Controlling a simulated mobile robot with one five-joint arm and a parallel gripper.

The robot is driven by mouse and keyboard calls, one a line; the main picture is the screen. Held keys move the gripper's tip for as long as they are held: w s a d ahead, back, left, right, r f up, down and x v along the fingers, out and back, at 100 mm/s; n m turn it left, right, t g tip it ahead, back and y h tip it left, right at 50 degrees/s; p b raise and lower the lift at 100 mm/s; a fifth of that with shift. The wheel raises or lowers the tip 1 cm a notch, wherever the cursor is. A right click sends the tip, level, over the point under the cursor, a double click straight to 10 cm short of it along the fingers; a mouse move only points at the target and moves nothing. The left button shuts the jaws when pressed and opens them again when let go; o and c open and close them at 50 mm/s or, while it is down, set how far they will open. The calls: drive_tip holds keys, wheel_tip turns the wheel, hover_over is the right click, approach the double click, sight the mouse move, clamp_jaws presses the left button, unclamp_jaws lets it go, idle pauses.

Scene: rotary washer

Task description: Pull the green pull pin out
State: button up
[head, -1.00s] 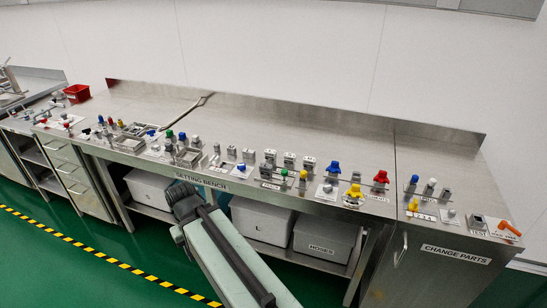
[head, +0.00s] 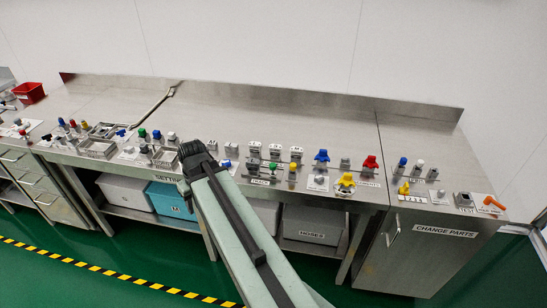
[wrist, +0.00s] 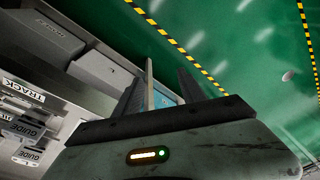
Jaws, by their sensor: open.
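Two small green-topped pieces show on the setting bench in the head view. One green piece (head: 274,167) stands in the row right of my arm, beside a yellow one (head: 292,169). The other green piece (head: 142,133) stands further left, near blue and grey knobs. I cannot tell from shape which is the pull pin. In the head view my arm's end reaches the bench's front edge, left of the first green piece. My gripper (wrist: 162,88) shows in the wrist view with its fingers apart and nothing between them. No green piece shows in the wrist view.
Blue (head: 321,156), yellow (head: 345,180) and red knobs (head: 370,163) stand to the right. A teal bin (head: 170,199) and grey boxes sit below. Green floor lies in front. TRACK and GUIDE labels show in the wrist view.

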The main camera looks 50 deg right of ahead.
drive_tip(key=s+d+r+m+t+p, duration=0.1)
drive_tip(key=d+r+p, duration=0.15)
drive_tip(key=d, duration=0.65)
drive_tip(key=s+d+r+t+p, duration=0.1)
drive_tip(key=d+r, duration=0.2)
drive_tip(key=d, duration=0.5)
drive_tip(key=h+p, duration=0.2)
approach(273, 164)
drive_tip(key=shift+m+t, duration=0.3)
drive_tip(key=shift+m, duration=0.1)
drive_tip(key=b+x, duration=0.2)
drive_tip(key=x, duration=0.1)
drive_tip(key=b+x, duration=0.6)
drive_tip(key=shift+s+f, duration=0.1)
drive_tip(key=shift+s, duration=0.2)
drive_tip(key=shift+a, duration=0.1)
clamp_jaws()
